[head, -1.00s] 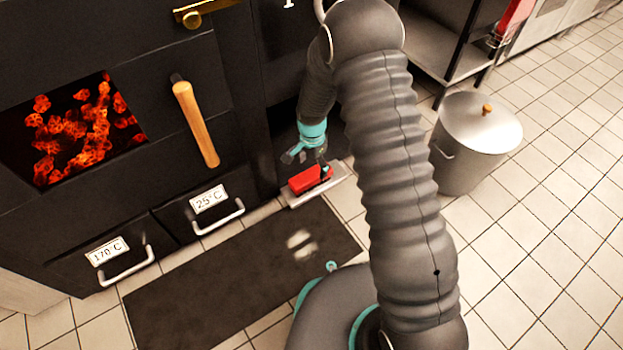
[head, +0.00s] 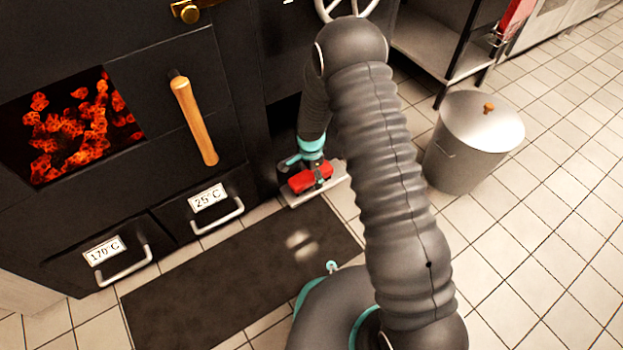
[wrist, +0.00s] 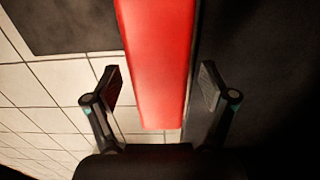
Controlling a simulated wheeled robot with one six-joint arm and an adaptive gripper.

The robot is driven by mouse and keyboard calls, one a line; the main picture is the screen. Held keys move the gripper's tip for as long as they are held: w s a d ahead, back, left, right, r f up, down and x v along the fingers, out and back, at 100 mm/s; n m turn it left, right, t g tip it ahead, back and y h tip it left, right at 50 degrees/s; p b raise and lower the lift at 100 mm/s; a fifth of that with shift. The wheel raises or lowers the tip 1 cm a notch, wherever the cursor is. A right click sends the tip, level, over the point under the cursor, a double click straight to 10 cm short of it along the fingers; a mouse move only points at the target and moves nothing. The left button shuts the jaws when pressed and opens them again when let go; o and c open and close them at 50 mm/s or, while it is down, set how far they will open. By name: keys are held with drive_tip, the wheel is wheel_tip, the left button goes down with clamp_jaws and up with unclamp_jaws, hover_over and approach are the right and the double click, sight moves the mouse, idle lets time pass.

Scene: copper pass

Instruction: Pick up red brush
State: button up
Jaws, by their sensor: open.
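The red brush (head: 311,179) lies low near the floor beside the black oven, on a pale flat plate (head: 325,187). In the wrist view the red brush (wrist: 158,62) runs lengthwise from the top edge down between the fingers. My gripper (head: 312,170) is down at the brush in the head view. In the wrist view my gripper (wrist: 160,86) is open, one finger on each side of the red body, with a gap showing on both sides. My gripper hides part of the brush in the head view.
A black oven with a wooden handle (head: 194,120) and drawers stands on the left. A dark mat (head: 240,275) lies in front. A lidded steel pot (head: 472,145) stands right of my arm. Tiled floor is clear at the right.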

drive_tip(key=shift+f, duration=0.35)
drive_tip(key=c, duration=1.5)
drive_tip(key=shift+r, duration=0.5)
drive_tip(key=r, duration=0.2)
drive_tip(key=r+p, duration=0.1)
drive_tip(key=r, duration=0.1)
drive_tip(key=shift+d, duration=0.35)
drive_tip(key=s+d+r, duration=0.1)
drive_tip(key=d+r, duration=0.1)
drive_tip(key=d, duration=0.1)
drive_tip(key=s+d+r, duration=0.1)
drive_tip(key=d+r, duration=0.1)
drive_tip(key=d, duration=0.2)
drive_tip(key=s+d+r+p, duration=0.1)
drive_tip(key=d+r, duration=0.1)
drive_tip(key=d, duration=0.1)
drive_tip(key=shift+d, duration=0.3)
